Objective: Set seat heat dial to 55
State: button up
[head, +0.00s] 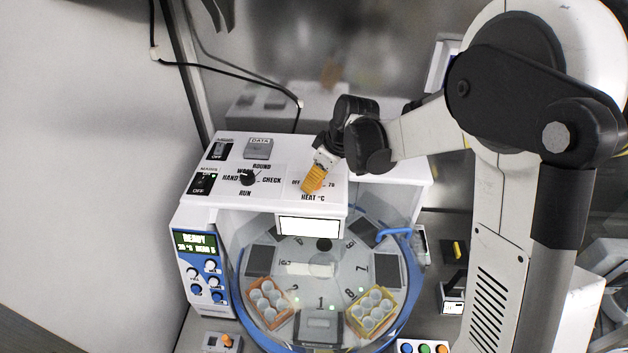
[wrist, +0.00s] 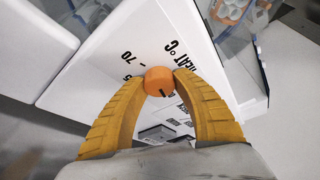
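The heat dial is an orange round knob (wrist: 159,81) on a white panel in the wrist view, with a short dark mark on its edge toward the bottom of the picture. The print "HEAT °C" and "70" shows beside it; another number is partly covered by a finger. My gripper (wrist: 160,77) has its two ribbed yellow fingers on opposite sides of the knob, their tips appearing to touch it. In the head view my gripper (head: 313,186) reaches down onto the white machine's top panel (head: 345,188) above "HEAT °C", hiding the dial.
A black selector knob (head: 247,177) stands left of my gripper, with switches (head: 204,183) farther left. A small READY display (head: 195,243) sits on the front. Below is a round carousel with an orange tray (head: 270,302) and a yellow tray (head: 371,308).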

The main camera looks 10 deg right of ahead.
jog(key=shift+c, duration=0.7)
jog(key=shift+m, duration=0.3)
jog(key=m+t+h+b, duration=0.1)
jog(key=m+b, duration=0.1)
jog(key=m, duration=0.1)
jog(key=shift+f, duration=0.15)
jog(key=m+h+b, duration=0.1)
jog(key=m, duration=0.2)
jog(key=m+t+h+b, duration=0.1)
jog(key=m, duration=0.2)
jog(key=m+h, duration=0.1)
jog(key=m, duration=0.1)
jog(key=m+h+b, duration=0.1)
jog(key=m, duration=0.2)
jog(key=shift+g+b, duration=0.3)
jog(key=m+h, duration=0.1)
jog(key=m, duration=0.1)
jog(key=m+g+b, duration=0.1)
jog(key=m, duration=0.2)
jog(key=shift+h, duration=0.4)
